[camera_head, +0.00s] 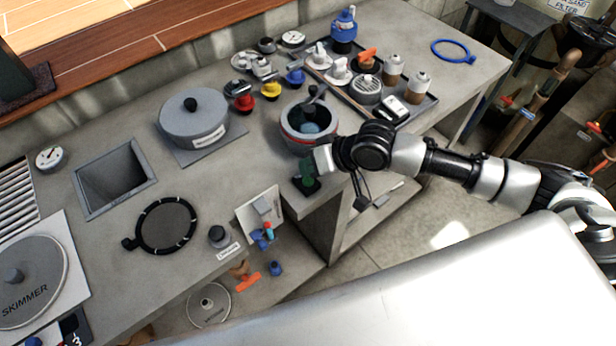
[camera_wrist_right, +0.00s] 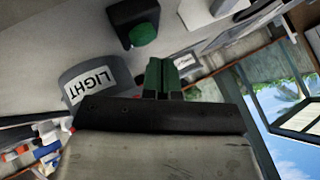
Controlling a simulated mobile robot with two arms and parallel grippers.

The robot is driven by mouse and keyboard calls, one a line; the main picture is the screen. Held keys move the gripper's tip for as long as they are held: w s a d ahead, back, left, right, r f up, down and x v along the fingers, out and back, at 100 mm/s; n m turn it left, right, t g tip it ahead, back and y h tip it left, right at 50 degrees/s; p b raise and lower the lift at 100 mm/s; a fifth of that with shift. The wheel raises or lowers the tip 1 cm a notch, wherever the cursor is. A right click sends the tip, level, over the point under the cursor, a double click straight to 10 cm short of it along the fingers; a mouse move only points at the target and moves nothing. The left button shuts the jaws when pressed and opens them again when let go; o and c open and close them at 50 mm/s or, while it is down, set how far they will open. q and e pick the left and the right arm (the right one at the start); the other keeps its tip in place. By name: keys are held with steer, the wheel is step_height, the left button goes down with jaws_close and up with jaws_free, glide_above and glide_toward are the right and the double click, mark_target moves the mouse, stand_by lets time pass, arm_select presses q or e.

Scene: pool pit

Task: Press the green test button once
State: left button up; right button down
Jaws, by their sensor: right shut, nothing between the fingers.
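The green test button (camera_wrist_right: 143,33) is a round green cap on a small black box (camera_wrist_right: 128,15) in the right wrist view. In the head view the black box (camera_head: 313,187) sits near the counter's front edge, its cap hidden or merged with my green fingers. My right gripper (camera_head: 306,172) is right at the box, coming in from the right. In the right wrist view its green fingers (camera_wrist_right: 161,73) are shut together and empty, with a visible gap in the picture between their tips and the cap. Contact cannot be told in the head view. My left gripper is not in view.
A grey pot labelled LIGHT (camera_wrist_right: 88,88) stands close beside my fingers; it shows in the head view (camera_head: 304,141). A stand with a white panel (camera_head: 258,212) is left of the box. A lidded pot (camera_head: 194,117) and a crowded tray (camera_head: 430,102) are farther back.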

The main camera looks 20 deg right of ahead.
steer(key=shift+f, duration=0.2)
stand_by(0.4)
steer(key=shift+f, duration=0.2)
steer(key=shift+f, duration=0.5)
stand_by(0.8)
steer(key=shift+r+p, duration=0.9)
steer(key=shift+p, duration=0.25)
step_height(320, 180, up, 5)
steer(key=p, duration=0.5)
steer(key=shift+p, duration=0.3)
